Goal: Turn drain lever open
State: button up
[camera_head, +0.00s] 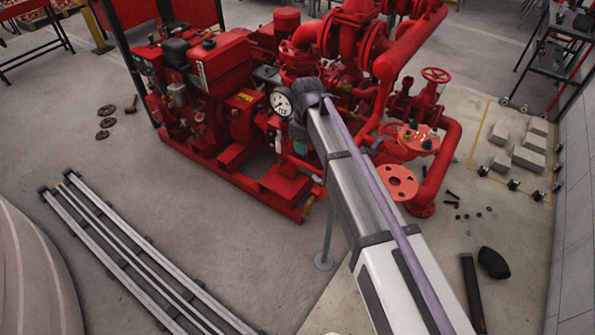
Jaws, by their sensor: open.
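The red fire pumpset (235,120) stands on its red base frame in the upper middle of the head view. My arm reaches up from the lower right to its pipework and ends in a dark joint near the white-faced gauge (281,104). My gripper cannot be made out; the arm covers that area. I cannot clearly identify the drain lever; it may be hidden behind the arm or too small to tell. A small blue part (377,143) shows by the red pipes right of the arm, but I cannot tell what it is.
A red handwheel valve (436,75) and a loose-looking red flange (398,182) are right of my arm. Metal rails (135,255) lie on the floor at left. Grey blocks (528,158) and a black tool (472,292) lie at right. Open floor lies left of the pumpset.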

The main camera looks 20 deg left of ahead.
aim_at(305, 171)
notch_tip(305, 171, down, 11)
jog(key=b, duration=1)
jog(key=shift+d+b, duration=0.1)
jog(key=shift+b, duration=0.25)
jog(key=shift+s+r, duration=0.1)
jog(key=shift+r, duration=0.1)
jog(key=shift+c, duration=0.4)
grip_shut()
